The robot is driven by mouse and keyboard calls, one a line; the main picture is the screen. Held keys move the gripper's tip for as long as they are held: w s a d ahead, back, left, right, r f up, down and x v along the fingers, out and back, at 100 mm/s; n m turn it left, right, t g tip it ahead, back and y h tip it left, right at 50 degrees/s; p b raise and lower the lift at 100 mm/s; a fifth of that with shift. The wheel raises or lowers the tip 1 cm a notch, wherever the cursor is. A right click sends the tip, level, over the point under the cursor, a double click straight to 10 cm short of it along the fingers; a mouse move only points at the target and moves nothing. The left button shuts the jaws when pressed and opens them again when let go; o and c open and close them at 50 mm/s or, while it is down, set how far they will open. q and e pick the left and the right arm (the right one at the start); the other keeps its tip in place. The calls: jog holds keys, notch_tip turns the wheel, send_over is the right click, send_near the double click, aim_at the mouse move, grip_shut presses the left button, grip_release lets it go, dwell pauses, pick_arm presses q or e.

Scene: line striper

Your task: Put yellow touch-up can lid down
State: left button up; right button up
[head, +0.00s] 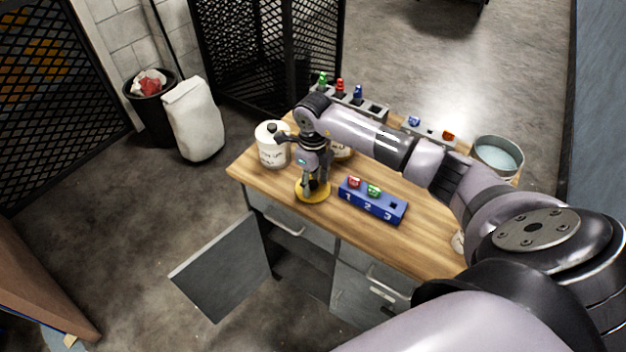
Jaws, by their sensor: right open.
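The yellow lid (312,196) lies flat on the wooden table top (285,190), near its front left edge. My right gripper (314,186) points down directly above the lid, with its fingertips at or just over the lid's middle. It is open; I cannot tell whether the fingers touch the lid. Behind the gripper, a pale can (342,152) is mostly hidden by my arm. My left gripper is not in view.
A white jug with a black cap (272,145) stands left of the gripper. A blue numbered block (374,203) holds red and green pieces to the right. Grey racks stand behind, and a bucket (497,157) is at the right. A cabinet door (225,268) hangs open below.

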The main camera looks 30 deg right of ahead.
aim_at(313, 184)
jog(key=shift+r, duration=0.5)
notch_tip(313, 184, up, 11)
jog(key=b, duration=0.3)
jog(key=shift+r, duration=0.2)
